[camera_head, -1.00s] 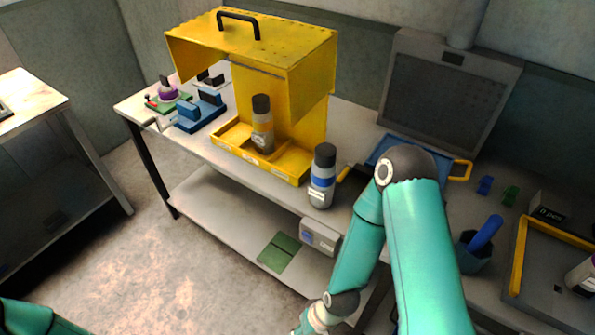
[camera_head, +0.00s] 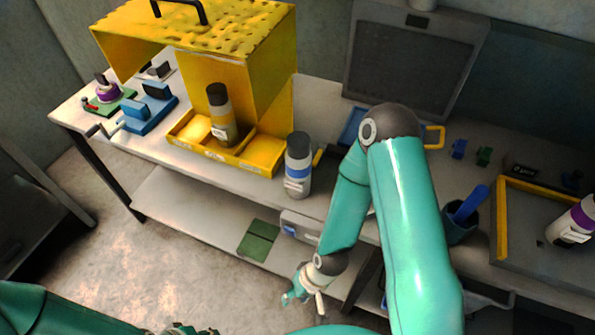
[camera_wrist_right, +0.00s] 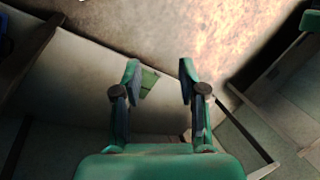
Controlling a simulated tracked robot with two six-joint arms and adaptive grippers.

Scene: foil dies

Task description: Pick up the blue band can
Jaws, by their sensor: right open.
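The blue band can (camera_head: 298,172) is grey with a dark cap and a blue band. It stands upright on the workbench, just right of the yellow tray. My right gripper (camera_head: 303,295) hangs low in front of the bench, below the can and apart from it. In the right wrist view the right gripper (camera_wrist_right: 160,70) is open with nothing between its fingers; the can does not show there. My left arm comes in at the bottom left of the head view. Its end is cut off by the lower edge, so its jaws cannot be made out.
A yellow hood (camera_head: 270,70) stands over a yellow tray (camera_head: 195,150) holding a yellow-banded can (camera_head: 221,116). A blue fixture (camera_head: 150,108) is left. A blue cup (camera_head: 458,225) and a purple-banded can (camera_head: 573,222) are right. A lower shelf (camera_head: 190,210) juts out under the bench.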

